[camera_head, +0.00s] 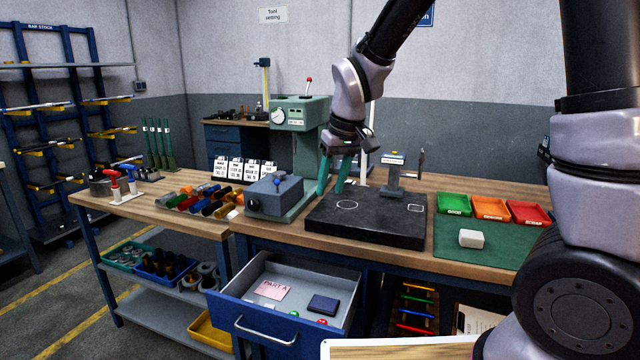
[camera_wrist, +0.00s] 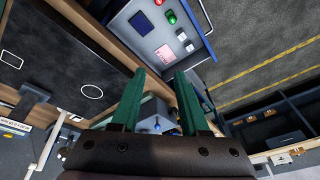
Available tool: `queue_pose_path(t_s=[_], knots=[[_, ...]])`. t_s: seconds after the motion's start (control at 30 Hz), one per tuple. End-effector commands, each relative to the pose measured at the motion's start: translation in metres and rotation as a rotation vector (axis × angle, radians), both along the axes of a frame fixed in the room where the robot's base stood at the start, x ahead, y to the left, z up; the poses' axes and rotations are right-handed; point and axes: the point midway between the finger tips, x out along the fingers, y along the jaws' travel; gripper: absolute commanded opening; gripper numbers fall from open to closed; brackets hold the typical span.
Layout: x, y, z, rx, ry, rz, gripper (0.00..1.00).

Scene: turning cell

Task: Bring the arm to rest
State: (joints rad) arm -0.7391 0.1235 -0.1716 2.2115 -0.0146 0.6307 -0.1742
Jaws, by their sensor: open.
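My gripper (camera_head: 333,172) has green fingers and hangs from my arm above the workbench, over the left part of the black plate (camera_head: 385,232). In the wrist view my gripper (camera_wrist: 160,85) shows its two fingers apart, with nothing between their tips. Below and beyond it in that view are the bench edge and the open drawer (camera_wrist: 165,28). The fingertips are close to the black plate's back left area; whether they touch it I cannot tell.
An open blue drawer (camera_head: 292,318) juts out from the bench front. A grey block fixture (camera_head: 275,194) stands left of the plate, and a gauge stand (camera_head: 394,178) behind it. At right are a white block (camera_head: 471,238) on a green mat (camera_head: 448,245) and green, orange and red trays (camera_head: 530,212).

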Motion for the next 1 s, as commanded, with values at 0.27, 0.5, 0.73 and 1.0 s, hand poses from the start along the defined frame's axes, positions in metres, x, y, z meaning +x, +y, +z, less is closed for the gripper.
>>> queue_pose_path(t_s=[0.27, 0.5, 0.73, 1.0], knots=[[-0.026, -0.116, 0.1, 0.167, -0.073, -0.342, 0.45], [-0.081, -0.19, 0.148, 0.267, -0.163, -0.606, 0.45], [-0.122, -0.22, 0.163, 0.311, -0.23, -0.759, 0.45], [-0.13, -0.224, 0.164, 0.318, -0.241, -0.791, 0.45]])
